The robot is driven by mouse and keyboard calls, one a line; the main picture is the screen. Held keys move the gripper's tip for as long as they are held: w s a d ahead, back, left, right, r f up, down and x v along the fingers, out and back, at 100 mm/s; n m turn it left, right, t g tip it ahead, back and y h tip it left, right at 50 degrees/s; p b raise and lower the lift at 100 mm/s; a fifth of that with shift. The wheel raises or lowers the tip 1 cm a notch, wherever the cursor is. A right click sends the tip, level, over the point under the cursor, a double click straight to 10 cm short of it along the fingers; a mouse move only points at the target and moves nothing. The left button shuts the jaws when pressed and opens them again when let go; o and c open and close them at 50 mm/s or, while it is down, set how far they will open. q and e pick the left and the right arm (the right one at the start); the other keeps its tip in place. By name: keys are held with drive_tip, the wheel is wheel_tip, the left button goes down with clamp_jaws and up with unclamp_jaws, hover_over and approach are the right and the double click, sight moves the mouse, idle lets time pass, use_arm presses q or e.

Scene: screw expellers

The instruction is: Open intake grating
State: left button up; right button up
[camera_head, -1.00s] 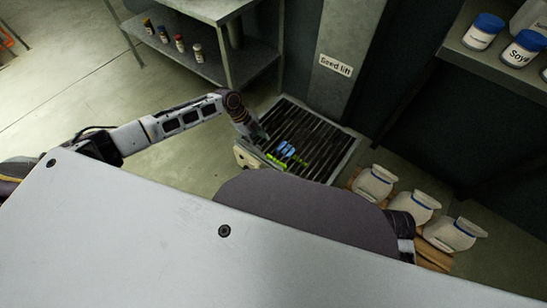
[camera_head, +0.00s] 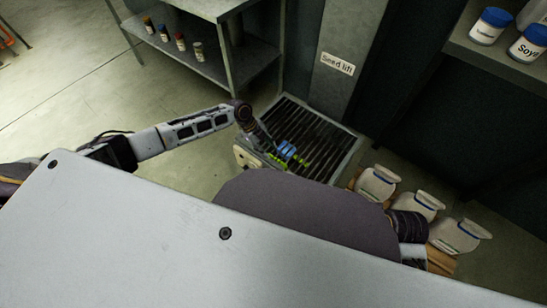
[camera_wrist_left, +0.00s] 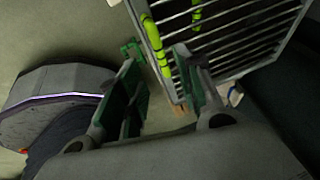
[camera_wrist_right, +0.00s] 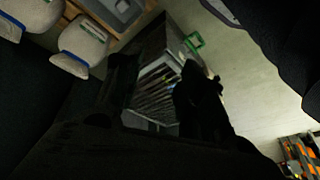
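The intake grating (camera_head: 325,131), dark parallel bars in a pale metal frame, lies at floor level below the "Seed lift" sign. It carries yellow-green bar sections, which show in the left wrist view (camera_wrist_left: 153,35). A small blue part (camera_head: 287,148) shows over it; whether it belongs to the grating is unclear.
White sacks (camera_head: 377,183) stand right of the grating. The seed lift column (camera_head: 345,45) rises behind it. A metal shelf table (camera_head: 205,60) with small bottles stands at the back left. Jars (camera_head: 490,25) sit on a shelf at upper right.

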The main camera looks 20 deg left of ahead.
sight(275, 158)
use_arm(q)
drive_tip(key=b+x, duration=0.1)
drive_tip(key=x, duration=0.4)
drive_tip(key=shift+d+f+b, duration=0.1)
drive_tip(key=shift+f+b, duration=0.2)
drive_tip(key=shift+b, duration=0.05)
drive_tip(key=shift+d+f, duration=0.3)
drive_tip(key=shift+f, duration=0.4)
use_arm(e)
drive_tip(key=shift+t+y, duration=0.4)
drive_tip(key=shift+y, duration=0.1)
drive_tip(key=shift+w+a+f, duration=0.1)
drive_tip(key=shift+a+f, duration=0.15)
drive_tip(key=shift+f, duration=0.55)
drive_tip(key=shift+a+f, duration=0.25)
drive_tip(key=shift+f, duration=0.6)
drive_tip(key=shift+w+a+f, duration=0.1)
drive_tip(key=shift+a+f, duration=0.15)
drive_tip(key=shift+f, duration=0.55)
use_arm(q)
clamp_jaws()
